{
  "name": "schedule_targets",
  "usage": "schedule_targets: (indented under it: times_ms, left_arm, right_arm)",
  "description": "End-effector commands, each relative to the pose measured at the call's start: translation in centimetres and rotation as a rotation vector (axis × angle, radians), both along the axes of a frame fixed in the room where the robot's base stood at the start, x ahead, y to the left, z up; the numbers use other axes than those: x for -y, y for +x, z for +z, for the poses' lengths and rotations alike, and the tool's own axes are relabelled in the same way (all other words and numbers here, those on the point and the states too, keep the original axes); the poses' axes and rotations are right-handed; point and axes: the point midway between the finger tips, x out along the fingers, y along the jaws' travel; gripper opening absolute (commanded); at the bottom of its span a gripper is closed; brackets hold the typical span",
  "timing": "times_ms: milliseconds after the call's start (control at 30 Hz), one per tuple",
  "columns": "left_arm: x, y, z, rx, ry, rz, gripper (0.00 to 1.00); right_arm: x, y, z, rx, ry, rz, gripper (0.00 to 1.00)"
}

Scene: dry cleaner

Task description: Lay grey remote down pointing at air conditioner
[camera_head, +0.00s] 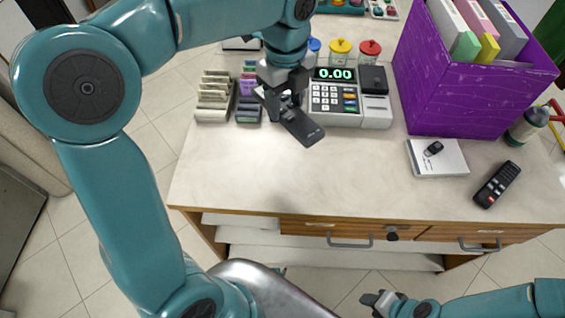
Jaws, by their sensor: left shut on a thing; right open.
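My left gripper (284,105) reaches down over the counter from above and is shut on the grey remote (303,128). The remote is dark grey and long. Its near end points toward the lower right, and its far end is partly hidden by the gripper. I cannot tell whether it touches the counter. My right gripper (377,301) is open and empty, low in front of the counter's drawers. No air conditioner is seen in this view.
The counter (260,185) is clear at its front left and middle. A cash register (340,98) stands close right of the held remote, with card racks (214,98) to its left. A purple box (455,97), a white box (437,158) and a black remote (497,184) are at the right.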

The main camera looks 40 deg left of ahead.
Motion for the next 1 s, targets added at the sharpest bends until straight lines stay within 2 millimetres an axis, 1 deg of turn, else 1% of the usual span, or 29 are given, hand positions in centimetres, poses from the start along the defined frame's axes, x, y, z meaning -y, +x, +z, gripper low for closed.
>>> schedule_targets:
  times_ms: [67,167,500,600,700,833,1000]
  left_arm:
    - [-0.2,-0.1,0.0,-0.001,-0.001,-0.047,0.17]
    - [-0.4,-0.2,-1.6,-0.004,0.0,-0.071,0.17]
    - [-0.6,-0.2,-11.5,-0.006,0.0,-0.07,0.17]
    - [-0.7,-0.1,-13.7,-0.004,-0.001,-0.071,0.17]
    - [-0.8,-0.1,-15.0,-0.003,0.0,-0.069,0.17]
    - [-0.7,-0.1,-16.1,-0.003,0.0,-0.069,0.17]
    - [-0.7,-0.1,-18.9,-0.004,-0.001,-0.069,0.17]
  right_arm:
    - [0.0,0.0,-0.1,0.0,0.0,0.0,0.43]
    - [0.0,0.0,-0.4,0.0,0.0,0.0,0.43]
    - [0.0,0.0,-1.7,0.0,0.0,0.0,0.43]
    - [0.0,0.0,-2.0,0.0,0.0,0.0,0.43]
    - [0.0,0.0,-2.1,0.0,0.0,0.0,0.43]
    - [0.0,0.0,-2.2,0.0,0.0,0.0,0.43]
    - [0.0,0.0,-2.6,0.0,0.0,0.0,0.43]
